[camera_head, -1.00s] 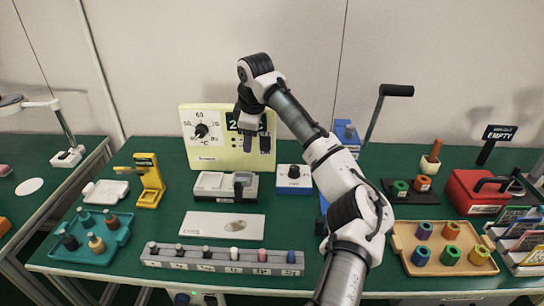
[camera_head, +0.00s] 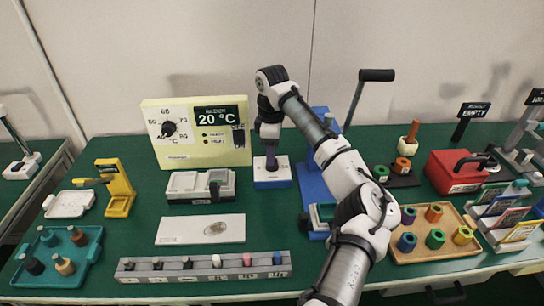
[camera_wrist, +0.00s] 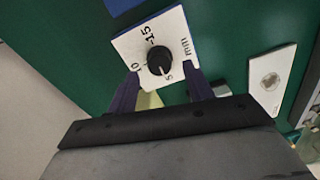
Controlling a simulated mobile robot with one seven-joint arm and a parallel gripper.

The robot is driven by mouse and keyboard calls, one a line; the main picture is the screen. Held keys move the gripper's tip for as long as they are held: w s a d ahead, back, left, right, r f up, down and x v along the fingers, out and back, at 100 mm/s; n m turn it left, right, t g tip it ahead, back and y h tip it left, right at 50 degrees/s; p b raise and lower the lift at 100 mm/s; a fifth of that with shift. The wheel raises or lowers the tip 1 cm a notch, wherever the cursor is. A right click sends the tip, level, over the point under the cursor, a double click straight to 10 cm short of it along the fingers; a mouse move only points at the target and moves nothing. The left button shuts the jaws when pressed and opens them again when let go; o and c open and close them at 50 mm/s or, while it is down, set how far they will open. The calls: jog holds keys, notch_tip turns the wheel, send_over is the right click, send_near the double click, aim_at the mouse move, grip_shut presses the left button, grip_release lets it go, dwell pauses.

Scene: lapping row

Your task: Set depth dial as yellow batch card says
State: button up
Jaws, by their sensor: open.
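The depth dial is a white-topped, blue-sided box (camera_head: 272,178) with a round black knob (camera_wrist: 160,60). In the wrist view its plate reads "15", "10", "5" and "mm", and the knob's white mark points toward the 5. My gripper (camera_head: 270,153) is over the box, open. In the wrist view its two dark purple fingers (camera_wrist: 162,90) are apart, near the plate's lower edge, with the knob just ahead of the gap between them. Several coloured batch cards stand in a rack at the right; a yellow-edged one (camera_head: 521,232) is at the front, its writing too small to read.
A cream panel (camera_head: 190,158) with a dial and a "20 °C" display stands behind left. A grey two-part unit (camera_head: 182,186) is left of the box, and a blue lever press (camera_head: 314,185) is close on its right. A peg strip (camera_head: 200,274) lies along the front.

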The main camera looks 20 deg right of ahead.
jog(key=shift+f, duration=1.55)
jog(key=c, duration=1)
